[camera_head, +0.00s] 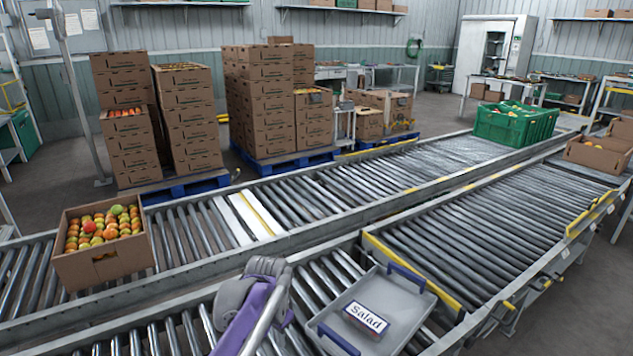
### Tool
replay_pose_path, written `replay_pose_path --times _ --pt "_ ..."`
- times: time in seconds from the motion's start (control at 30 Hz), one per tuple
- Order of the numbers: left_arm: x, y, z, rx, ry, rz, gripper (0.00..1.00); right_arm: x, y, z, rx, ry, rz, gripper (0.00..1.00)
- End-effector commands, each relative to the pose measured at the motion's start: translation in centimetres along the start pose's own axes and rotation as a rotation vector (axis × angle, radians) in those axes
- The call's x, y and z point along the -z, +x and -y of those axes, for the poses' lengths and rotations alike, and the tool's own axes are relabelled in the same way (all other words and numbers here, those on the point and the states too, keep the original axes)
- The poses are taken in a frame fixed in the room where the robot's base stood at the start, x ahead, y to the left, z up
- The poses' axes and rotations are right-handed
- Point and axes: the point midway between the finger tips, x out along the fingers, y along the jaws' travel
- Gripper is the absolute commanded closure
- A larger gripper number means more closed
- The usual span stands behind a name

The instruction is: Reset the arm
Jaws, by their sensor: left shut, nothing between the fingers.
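My left arm, grey and purple, reaches in from the bottom of the picture, left of centre. Its left gripper (266,267) is shut and empty above the near roller conveyor. It is to the left of a grey tray (396,290) and apart from it. The tray has blue handles and a "Salad" label (366,319), and sits on the near conveyor. My right gripper is out of view.
A green crate (503,125) and an open carton (598,155) are at the right. Stacked cartons (262,105) stand on blue pallets behind. The rollers right of the tray are clear.

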Motion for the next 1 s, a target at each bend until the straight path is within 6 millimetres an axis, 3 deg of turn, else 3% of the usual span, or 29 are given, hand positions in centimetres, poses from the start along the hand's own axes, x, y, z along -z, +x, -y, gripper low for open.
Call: replay_pose_path --times 0.1,0.3,0.6,0.9,1.0 --pt "-4.7 -2.0 -1.1 0.024 -0.111 -0.035 1.00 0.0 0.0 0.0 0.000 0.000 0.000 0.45" --pt "-12.6 -3.4 -4.0 0.058 -0.295 -0.097 1.00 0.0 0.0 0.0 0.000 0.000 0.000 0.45" --pt "-23.1 -1.8 -9.2 0.096 -0.539 -0.190 1.00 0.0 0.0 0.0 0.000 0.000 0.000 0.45" --pt "-29.8 1.6 -13.2 0.116 -0.700 -0.256 1.00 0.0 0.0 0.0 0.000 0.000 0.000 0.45" --pt "-29.1 -2.5 -12.8 0.119 -0.694 -0.267 1.00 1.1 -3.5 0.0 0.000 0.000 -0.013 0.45"
